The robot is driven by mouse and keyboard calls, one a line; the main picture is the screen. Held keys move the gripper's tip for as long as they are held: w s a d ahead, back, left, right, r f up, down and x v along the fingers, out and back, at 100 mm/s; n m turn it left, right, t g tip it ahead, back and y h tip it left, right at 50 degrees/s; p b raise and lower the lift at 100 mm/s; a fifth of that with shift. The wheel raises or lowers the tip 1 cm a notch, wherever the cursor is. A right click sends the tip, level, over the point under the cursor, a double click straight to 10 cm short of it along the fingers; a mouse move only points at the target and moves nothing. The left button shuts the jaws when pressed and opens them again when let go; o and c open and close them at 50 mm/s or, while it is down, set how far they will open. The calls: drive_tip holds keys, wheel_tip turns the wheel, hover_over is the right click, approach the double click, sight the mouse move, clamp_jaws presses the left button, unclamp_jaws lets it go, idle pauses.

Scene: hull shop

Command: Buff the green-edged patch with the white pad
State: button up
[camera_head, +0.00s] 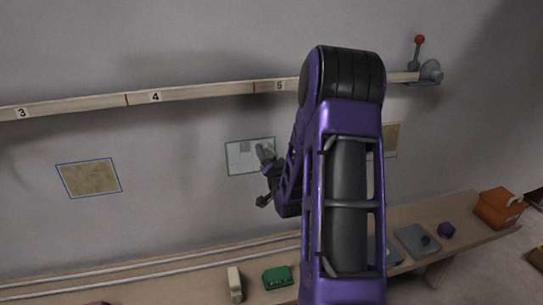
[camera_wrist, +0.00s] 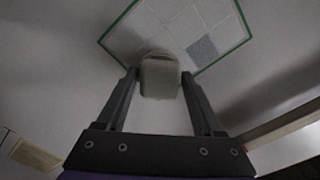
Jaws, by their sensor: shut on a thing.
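The green-edged patch (camera_head: 235,160) is on the grey wall, left of my arm in the head view. In the wrist view the patch (camera_wrist: 185,22) is marked into squares; most are pale and one at its lower right is speckled darker grey. My gripper (camera_head: 266,176) is in front of the patch's lower right part. In the wrist view my gripper (camera_wrist: 160,80) is shut on a pale, whitish pad (camera_wrist: 160,80), which overlaps the patch's near edge. I cannot tell whether the pad touches the wall.
A blue-edged tan patch (camera_head: 89,177) is at left; another tan patch (camera_head: 393,138) is partly behind my arm. A numbered rail (camera_head: 200,93) runs above, with a red-knobbed lever (camera_head: 419,55). The bench holds a cream block (camera_head: 235,283), green block (camera_head: 278,277) and orange box (camera_head: 497,209).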

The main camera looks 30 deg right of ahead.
drive_tip(key=shift+w+a, duration=0.55)
drive_tip(key=shift+a, duration=1.3)
drive_tip(key=shift+w+a, duration=0.5)
drive_tip(key=shift+a, duration=1.3)
drive_tip(key=shift+w+a, duration=0.55)
drive_tip(key=shift+a, duration=1.3)
drive_tip(key=shift+a+f, duration=0.1)
drive_tip(key=shift+f, duration=0.9)
drive_tip(key=shift+s+d+f, duration=0.1)
drive_tip(key=shift+s+d, duration=0.15)
drive_tip(key=shift+d, duration=0.55)
drive_tip(key=shift+s+d, duration=0.2)
drive_tip(key=shift+d, duration=0.6)
drive_tip(key=shift+s+d, duration=1.6)
drive_tip(key=shift+d, duration=4)
drive_tip(key=shift+w+a+f, duration=0.3)
drive_tip(key=shift+w+a, duration=0.05)
drive_tip(key=shift+a, duration=0.9)
drive_tip(key=shift+w+a+f, duration=0.3)
drive_tip(key=shift+a, duration=0.9)
drive_tip(key=shift+w+a+f, duration=0.3)
drive_tip(key=shift+w+a, duration=0.05)
drive_tip(key=shift+a, duration=0.9)
drive_tip(key=shift+w+a, duration=0.35)
drive_tip(key=shift+a, duration=0.8)
drive_tip(key=shift+w+a, duration=0.3)
drive_tip(key=shift+a, duration=0.85)
drive_tip(key=shift+w+a, duration=0.35)
drive_tip(key=shift+a, duration=0.8)
